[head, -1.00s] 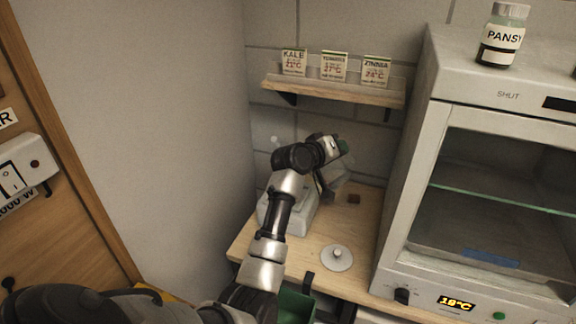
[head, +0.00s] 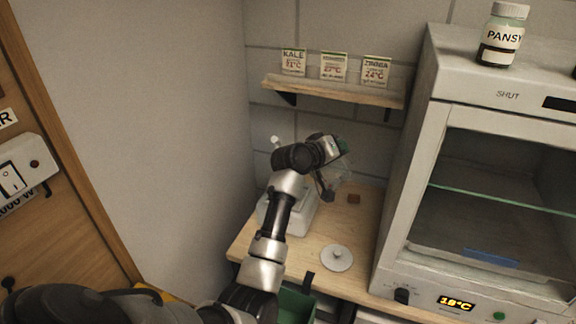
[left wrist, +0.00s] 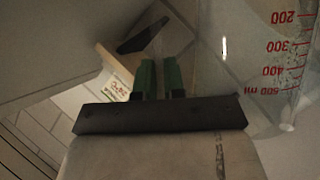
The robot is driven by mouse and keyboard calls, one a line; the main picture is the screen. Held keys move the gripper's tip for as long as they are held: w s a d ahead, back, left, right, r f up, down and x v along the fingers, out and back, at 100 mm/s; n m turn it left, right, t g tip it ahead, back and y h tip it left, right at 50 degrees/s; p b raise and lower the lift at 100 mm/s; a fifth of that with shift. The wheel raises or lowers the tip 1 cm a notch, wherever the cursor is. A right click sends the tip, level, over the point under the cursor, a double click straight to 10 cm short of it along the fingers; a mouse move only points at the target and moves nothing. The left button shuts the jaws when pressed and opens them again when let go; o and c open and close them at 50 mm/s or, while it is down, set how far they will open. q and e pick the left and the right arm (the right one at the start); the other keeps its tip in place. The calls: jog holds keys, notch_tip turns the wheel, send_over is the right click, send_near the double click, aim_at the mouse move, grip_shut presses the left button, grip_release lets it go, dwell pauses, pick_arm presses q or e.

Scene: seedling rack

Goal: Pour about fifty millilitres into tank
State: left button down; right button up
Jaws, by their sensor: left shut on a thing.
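My left gripper (head: 341,146) is shut on a clear measuring jug (head: 345,174) and holds it above the back of the wooden counter. In the left wrist view the green fingers (left wrist: 159,78) are close together, and the jug (left wrist: 262,60) shows red millilitre marks, upside down in the picture. Its water level and exact tilt cannot be made out. A pale boxy unit (head: 299,218), seemingly the tank, stands on the counter below and left of the jug, partly hidden by my arm. A round pale lid with a knob (head: 337,258) lies on the counter. My right gripper is not in view.
A wooden shelf (head: 335,92) with several seed cards hangs above the jug. A cabinet (head: 408,200) reading 18°C stands close on the right, with a PANSY jar (head: 501,40) on top. A small brown block (head: 353,199) lies on the counter (head: 372,225).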

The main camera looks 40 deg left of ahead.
pick_arm(q)
jog(key=shift+d+f+m, duration=0.25)
jog(key=shift+f+m, duration=0.05)
jog(key=shift+f, duration=0.1)
jog(key=d+f+m+y+b, duration=0.1)
jog(key=d+f+m+y, duration=0.1)
jog(key=f, duration=0.4)
jog(key=d+f+m+g+y, duration=0.1)
jog(key=d+f+m+y, duration=0.1)
jog(key=d+f+m, duration=0.2)
jog(key=shift+w+d+f+y+b, duration=0.35)
jog(key=shift+d+f, duration=0.75)
jog(key=shift+f, duration=0.55)
jog(key=shift+s, duration=0.1)
